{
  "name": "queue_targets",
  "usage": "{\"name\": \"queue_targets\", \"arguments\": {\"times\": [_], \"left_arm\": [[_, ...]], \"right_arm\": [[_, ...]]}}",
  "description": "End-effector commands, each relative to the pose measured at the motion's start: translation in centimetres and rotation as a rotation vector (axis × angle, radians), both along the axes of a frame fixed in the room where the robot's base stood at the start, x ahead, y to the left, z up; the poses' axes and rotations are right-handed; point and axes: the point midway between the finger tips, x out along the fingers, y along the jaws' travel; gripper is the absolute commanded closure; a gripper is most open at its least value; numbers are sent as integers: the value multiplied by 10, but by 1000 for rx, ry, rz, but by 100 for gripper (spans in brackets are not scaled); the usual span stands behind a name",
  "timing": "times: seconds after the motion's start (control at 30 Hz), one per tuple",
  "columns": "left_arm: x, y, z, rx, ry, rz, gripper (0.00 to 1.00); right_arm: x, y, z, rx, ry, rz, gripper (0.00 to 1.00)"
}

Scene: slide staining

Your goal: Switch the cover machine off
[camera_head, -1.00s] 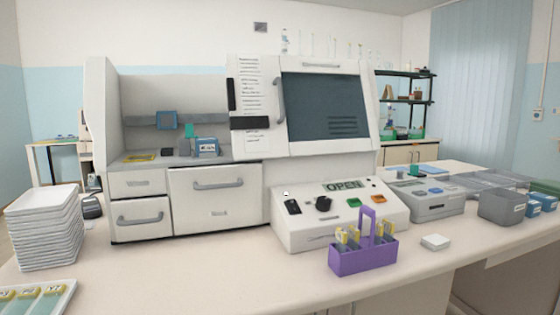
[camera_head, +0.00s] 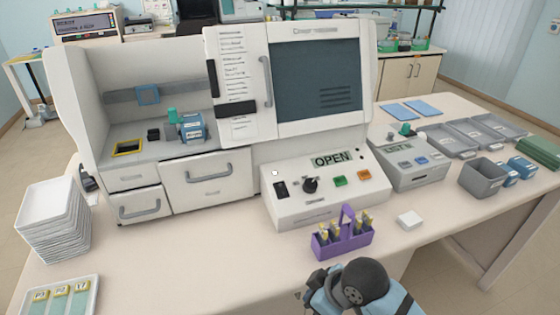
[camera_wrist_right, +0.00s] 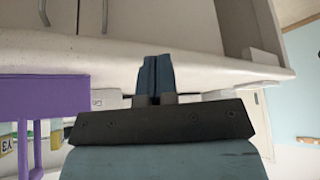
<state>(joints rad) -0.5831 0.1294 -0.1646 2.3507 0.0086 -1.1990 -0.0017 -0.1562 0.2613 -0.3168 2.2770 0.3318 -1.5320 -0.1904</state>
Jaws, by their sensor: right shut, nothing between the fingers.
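The cover machine (camera_head: 212,185) is a large white unit at the back of the bench. Its control box (camera_head: 310,209) stands at its front right, with a display (camera_head: 331,160) reading OPEN. The box carries a black rocker switch (camera_head: 281,190), a black knob (camera_head: 310,185), a green button (camera_head: 340,181) and an orange button (camera_head: 364,175). My right gripper (camera_wrist_right: 155,75) is shut and empty in the right wrist view. In the head view my right arm is at the bottom, in front of the box and apart from it; its fingertips are not clear there. My left gripper is not in view.
A purple slide rack (camera_head: 342,243) stands in front of the control box; it also shows in the right wrist view (camera_wrist_right: 45,90). A small white block (camera_head: 410,219) lies right of it. White trays (camera_head: 52,222) are stacked at left. A grey device (camera_head: 412,168) stands at right.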

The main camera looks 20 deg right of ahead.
Motion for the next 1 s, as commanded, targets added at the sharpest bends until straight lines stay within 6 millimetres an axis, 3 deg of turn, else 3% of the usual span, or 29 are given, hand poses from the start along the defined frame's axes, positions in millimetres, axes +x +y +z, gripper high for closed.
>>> {"name": "queue_targets", "arguments": {"times": [0.03,0.3,0.5,0.77,1.0], "left_arm": [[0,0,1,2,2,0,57],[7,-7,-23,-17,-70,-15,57],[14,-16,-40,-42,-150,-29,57],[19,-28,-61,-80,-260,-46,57],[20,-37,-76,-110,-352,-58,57]], "right_arm": [[15,3,13,-17,-1,58,100],[78,19,48,-79,-19,348,100],[124,20,79,-131,-40,527,100],[181,3,133,-205,-53,705,100],[224,-25,192,-254,-57,808,100]]}}
